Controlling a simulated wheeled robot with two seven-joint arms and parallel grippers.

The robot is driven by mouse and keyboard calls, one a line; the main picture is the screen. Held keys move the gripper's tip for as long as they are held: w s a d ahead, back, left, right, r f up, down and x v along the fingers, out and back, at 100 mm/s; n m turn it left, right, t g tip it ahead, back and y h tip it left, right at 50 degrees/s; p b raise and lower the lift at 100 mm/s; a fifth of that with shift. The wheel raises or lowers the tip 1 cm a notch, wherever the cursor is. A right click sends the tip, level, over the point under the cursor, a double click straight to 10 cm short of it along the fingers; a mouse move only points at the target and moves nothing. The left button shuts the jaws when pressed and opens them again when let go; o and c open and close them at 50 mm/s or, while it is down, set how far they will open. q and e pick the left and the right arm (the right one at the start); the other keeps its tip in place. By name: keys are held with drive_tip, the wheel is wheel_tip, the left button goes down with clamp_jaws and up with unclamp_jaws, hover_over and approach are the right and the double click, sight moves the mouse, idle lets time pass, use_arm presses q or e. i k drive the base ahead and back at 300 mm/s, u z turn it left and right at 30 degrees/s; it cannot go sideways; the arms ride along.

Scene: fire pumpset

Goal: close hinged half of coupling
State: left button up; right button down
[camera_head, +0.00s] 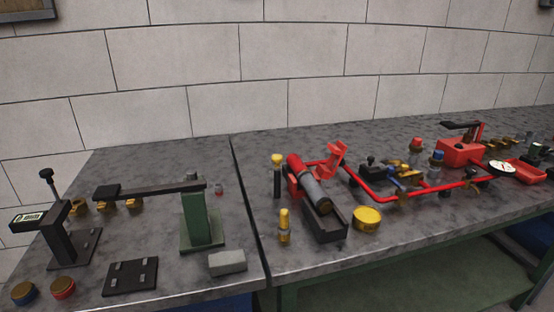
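A coupling appears in the middle of the picture. What looks like its hinged red half (336,155) stands raised and open at the right of the far end of a red-and-grey cylinder (311,185). The cylinder lies tilted in a dark open trough (331,226). A red pipe (370,190) runs right from near the raised half. The hinge itself is too small to make out. Neither of my grippers shows in the head view.
A yellow-topped black post (277,176), a brass fitting (284,226) and a yellow round cap (367,219) stand around the trough. A green post with a dark arm (201,215) is at the left. A red pump-like unit (462,152) stands right. Bare worktop lies behind the coupling.

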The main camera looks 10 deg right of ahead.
sight(335, 160)
drive_tip(key=u, duration=3.1)
drive_tip(key=k, duration=1.9)
drive_tip(key=z, duration=2.4)
drive_tip(key=i, duration=0.5)
drive_tip(key=z, duration=0.05)
